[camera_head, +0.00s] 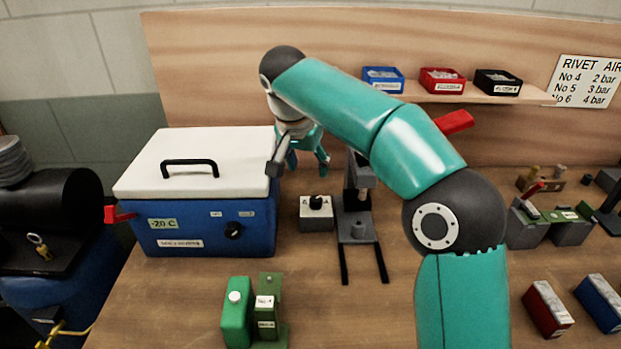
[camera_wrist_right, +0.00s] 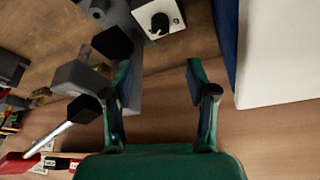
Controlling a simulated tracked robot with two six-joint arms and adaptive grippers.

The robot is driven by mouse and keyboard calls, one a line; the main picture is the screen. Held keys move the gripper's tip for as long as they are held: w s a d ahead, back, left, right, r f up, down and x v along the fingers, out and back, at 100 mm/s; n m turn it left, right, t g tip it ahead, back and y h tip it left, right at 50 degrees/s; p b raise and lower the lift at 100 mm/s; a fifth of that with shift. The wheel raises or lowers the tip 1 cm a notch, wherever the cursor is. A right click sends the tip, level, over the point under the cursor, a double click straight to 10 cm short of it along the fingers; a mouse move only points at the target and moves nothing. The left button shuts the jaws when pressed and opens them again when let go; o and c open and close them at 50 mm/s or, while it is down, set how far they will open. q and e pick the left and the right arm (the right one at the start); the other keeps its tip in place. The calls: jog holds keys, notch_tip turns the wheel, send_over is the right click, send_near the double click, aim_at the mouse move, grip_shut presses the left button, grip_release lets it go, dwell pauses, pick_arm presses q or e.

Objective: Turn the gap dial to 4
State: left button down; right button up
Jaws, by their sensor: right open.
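A small grey box with a white top (camera_head: 325,211) carries a black dial knob (camera_head: 316,201) with marks too small to read. It stands between the blue cooler and the press; the dial (camera_wrist_right: 160,22) also shows at the top of the right wrist view. My right gripper (camera_head: 307,160) hangs above and behind the box, near the cooler's right edge. Its two teal fingers (camera_wrist_right: 158,72) are apart with nothing between them, and the dial lies beyond the fingertips, not touched. My left gripper is not in view.
The blue cooler (camera_head: 205,222) with its white lid stands left of the dial box. A dark press (camera_head: 357,225) with a red-handled lever (camera_head: 455,122) stands close on the right. My right arm hides part of the bench.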

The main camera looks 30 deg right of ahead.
notch_tip(320, 180, up, 3)
jog(key=s+n+p, duration=0.2)
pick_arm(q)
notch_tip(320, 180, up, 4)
pick_arm(e)
send_near(315, 199)
jog(key=shift+n+t+y, duration=0.3)
jog(key=shift+t+y, duration=0.1)
jog(key=x, duration=0.9)
jog(key=shift+s+d+f, duration=0.1)
jog(key=shift+s+d, duration=0.3)
grip_shut()
jog(key=shift+f, duration=0.15)
jog(key=shift+m+b, duration=0.5)
jog(key=shift+b, duration=0.05)
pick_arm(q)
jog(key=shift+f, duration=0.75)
